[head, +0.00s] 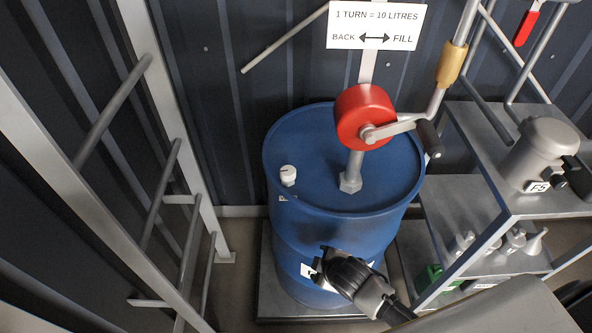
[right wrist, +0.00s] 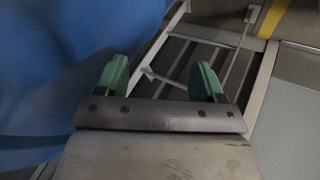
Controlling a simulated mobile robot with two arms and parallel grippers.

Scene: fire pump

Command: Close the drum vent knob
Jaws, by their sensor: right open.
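The blue drum (head: 330,225) stands upright in the middle of the head view. The drum vent knob (head: 288,174) is a small white cap on the left of its lid. My right gripper (head: 318,268) is in front of the drum's side, well below the lid and apart from the knob. In the right wrist view my right gripper (right wrist: 160,82) shows two green finger pads spread wide with nothing between them. The drum's blue wall (right wrist: 60,70) fills the left of that view; the knob is not seen there. My left gripper is in neither view.
A red rotary pump (head: 364,117) with a crank handle (head: 428,139) rises from the lid, right of the knob. A ladder-like metal frame (head: 150,150) stands left of the drum. A metal shelf (head: 480,150) with containers stands right. A sign (head: 376,26) hangs above.

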